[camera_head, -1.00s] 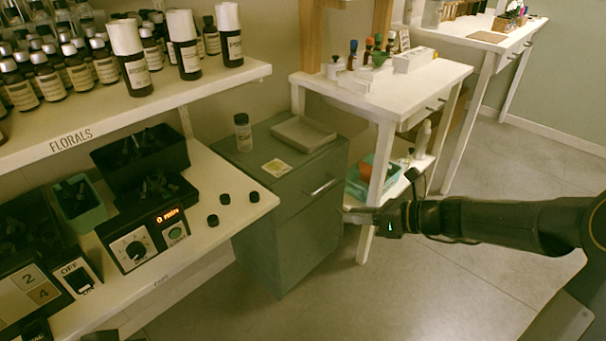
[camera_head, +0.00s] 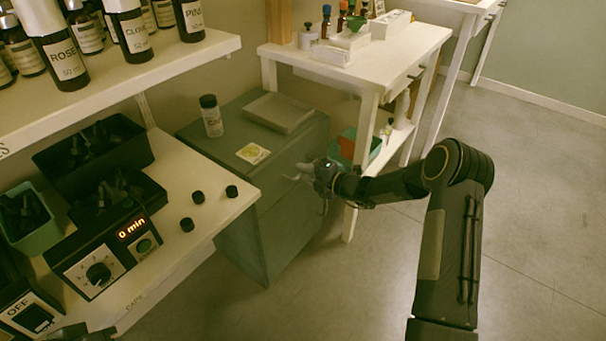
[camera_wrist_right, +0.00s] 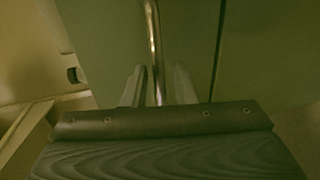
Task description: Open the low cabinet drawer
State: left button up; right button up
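The low grey-green cabinet (camera_head: 240,242) stands on the floor between the shelf unit and the white table. Its drawer front (camera_head: 283,200) looks flush with the body. My right gripper (camera_head: 304,174) is at the drawer handle, which it largely hides in the head view. In the right wrist view, the metal handle bar (camera_wrist_right: 154,45) runs between the two fingers of the right gripper (camera_wrist_right: 158,86). A gap shows on each side of the bar, so the gripper is open around it. A dark part at the bottom left edge may be my left gripper (camera_head: 82,333); its fingers are unclear.
A capped bottle (camera_head: 211,116), a yellow-green card (camera_head: 253,153) and a shallow tray (camera_head: 279,112) sit on the cabinet top. The white table's leg (camera_head: 352,222) is close to my right gripper. Loose black caps (camera_head: 232,191) lie on the left counter. The floor in front is clear.

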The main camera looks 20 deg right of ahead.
jog(key=shift+w+a, duration=0.3)
jog(key=shift+w, duration=0.05)
jog(key=shift+c, duration=0.5)
grip_shut()
jog(key=f+p+v, duration=0.2)
jog(key=p+v, duration=0.2)
jog(key=v, duration=0.6)
jog(key=f+p+v, duration=0.2)
jog(key=p+v, duration=0.1)
jog(key=v, duration=0.6)
jog(key=shift+p+v, duration=0.4)
jog(key=shift+v, duration=0.4)
jog(key=shift+s+f, duration=0.1)
jog(key=shift+f, duration=0.15)
